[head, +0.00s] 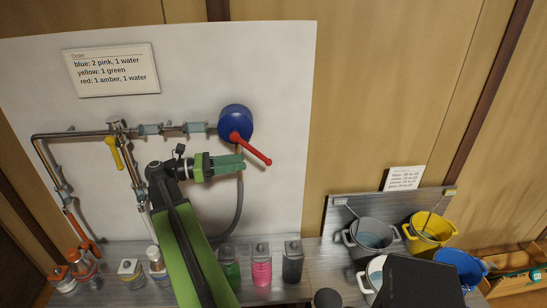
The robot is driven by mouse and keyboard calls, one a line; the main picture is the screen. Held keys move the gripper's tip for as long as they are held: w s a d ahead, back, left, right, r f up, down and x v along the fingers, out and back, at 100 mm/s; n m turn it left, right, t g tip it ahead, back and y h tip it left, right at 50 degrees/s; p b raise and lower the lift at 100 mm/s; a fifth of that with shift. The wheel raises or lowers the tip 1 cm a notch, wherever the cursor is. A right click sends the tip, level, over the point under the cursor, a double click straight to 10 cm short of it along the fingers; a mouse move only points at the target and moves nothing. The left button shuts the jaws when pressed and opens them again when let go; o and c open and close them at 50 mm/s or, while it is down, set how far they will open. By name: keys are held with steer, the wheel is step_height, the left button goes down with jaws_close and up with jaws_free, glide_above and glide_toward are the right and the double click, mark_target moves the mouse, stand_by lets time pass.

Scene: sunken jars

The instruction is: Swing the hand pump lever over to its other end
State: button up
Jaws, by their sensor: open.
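The hand pump (232,116) is a round blue body on the white wall panel, at the right end of a run of pipe. Its red lever (253,150) runs from the pump's front down and to the right, ending in a red tip. My gripper (240,163), with green fingers, is just below the pump and left of the lever's outer end. It points right, is open and holds nothing. The gap between the fingers is hard to make out from this angle. I cannot tell whether a finger touches the lever.
A yellow valve handle (114,152) hangs from the pipe on the left. A grey hose (239,205) drops below the pump. Jars, including a pink one (262,267), line the shelf below. A grey bucket (371,239) and a yellow bucket (429,232) stand right. The panel right of the lever is clear.

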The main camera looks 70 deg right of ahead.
steer(key=x, duration=1.2)
steer(key=shift+c, duration=0.3)
jaws_close()
stand_by(0.5)
